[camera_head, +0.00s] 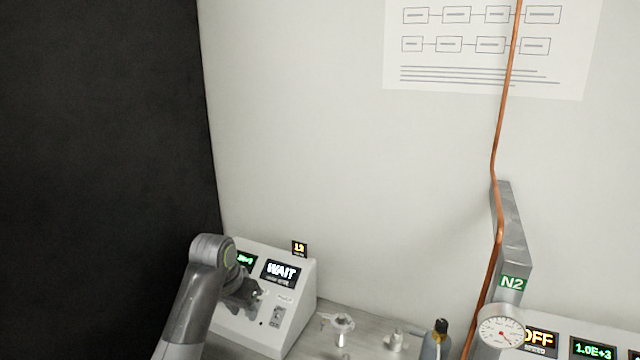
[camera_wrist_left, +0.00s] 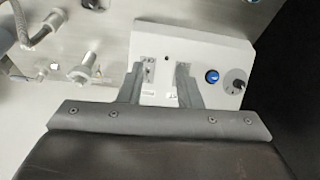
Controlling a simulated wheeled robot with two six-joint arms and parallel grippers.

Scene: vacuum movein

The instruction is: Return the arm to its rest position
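My left arm (camera_head: 195,305) comes up from the lower left in the head view. Its gripper (camera_head: 254,294) is in front of the white control box (camera_head: 298,290), whose screen reads WAIT. In the left wrist view the two fingers of the gripper (camera_wrist_left: 160,72) stand apart with nothing between them but the box's pale face (camera_wrist_left: 205,58). A blue button (camera_wrist_left: 211,76) and a dark knob (camera_wrist_left: 237,86) show to the right of the fingers. I cannot tell whether the fingertips touch the box. My right gripper is in neither view.
Metal fittings (camera_head: 342,325) and a dark-capped bottle (camera_head: 437,340) stand right of the box. A copper pipe (camera_head: 495,215) runs down past an N2 post (camera_head: 512,235). A round gauge (camera_head: 501,332) and a display unit (camera_head: 595,330) are at lower right.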

